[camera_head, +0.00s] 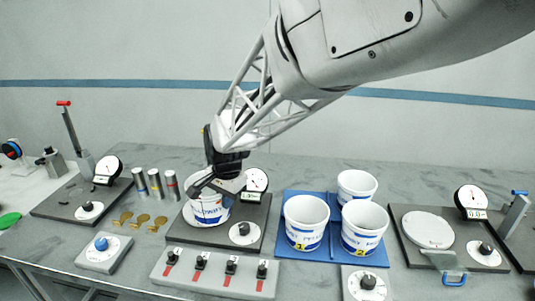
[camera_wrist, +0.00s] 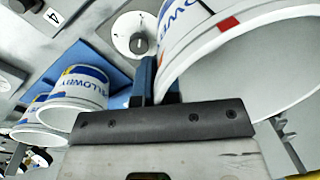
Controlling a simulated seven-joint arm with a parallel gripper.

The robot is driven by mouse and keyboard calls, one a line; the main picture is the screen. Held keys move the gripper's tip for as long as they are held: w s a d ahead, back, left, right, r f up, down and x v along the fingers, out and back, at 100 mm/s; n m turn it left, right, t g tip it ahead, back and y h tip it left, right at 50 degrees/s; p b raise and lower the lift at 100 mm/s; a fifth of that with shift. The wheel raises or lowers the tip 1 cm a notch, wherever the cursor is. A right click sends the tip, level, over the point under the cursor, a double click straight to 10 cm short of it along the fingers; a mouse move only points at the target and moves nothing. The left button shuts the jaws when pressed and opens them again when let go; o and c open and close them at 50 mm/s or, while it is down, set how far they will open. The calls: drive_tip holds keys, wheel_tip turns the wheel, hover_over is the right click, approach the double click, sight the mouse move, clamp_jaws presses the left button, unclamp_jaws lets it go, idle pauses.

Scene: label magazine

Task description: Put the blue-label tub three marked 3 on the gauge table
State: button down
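My gripper (camera_head: 198,188) is at the rim of a white tub with blue lettering (camera_head: 210,211). In the wrist view its fingers (camera_wrist: 158,82) straddle the wall of this tub (camera_wrist: 225,40) and appear shut on it. Three similar tubs stand on the blue tray (camera_head: 283,256): front left (camera_head: 306,216), front right (camera_head: 364,224) and back (camera_head: 357,184).
A dial gauge (camera_head: 256,181) stands close behind the held tub. Another gauge stand with a bare round plate (camera_head: 428,230) is at the right. Metal cylinders (camera_head: 155,184) and brass pieces (camera_head: 142,219) lie left. A switch box (camera_head: 215,273) is in front.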

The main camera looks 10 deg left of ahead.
drive_tip(key=shift+w+a+f, duration=0.15)
drive_tip(key=shift+w+a, duration=0.7)
drive_tip(key=shift+w, duration=0.4)
drive_tip(key=shift+w+a+f, duration=0.1)
drive_tip(key=shift+w+a, duration=0.75)
drive_tip(key=shift+w, duration=0.4)
drive_tip(key=shift+w+a+f, duration=0.15)
drive_tip(key=shift+w+a, duration=0.7)
drive_tip(key=shift+w, duration=0.4)
drive_tip(key=shift+f, duration=0.15)
drive_tip(key=shift+f, duration=1.65)
drive_tip(key=shift+f, duration=0.1)
drive_tip(key=c, duration=1.3)
unclamp_jaws()
drive_tip(key=r, duration=0.8)
drive_tip(key=d+r, duration=0.1)
drive_tip(key=r, duration=0.3)
drive_tip(key=shift+s+d+r, duration=0.1)
drive_tip(key=shift+s, duration=0.15)
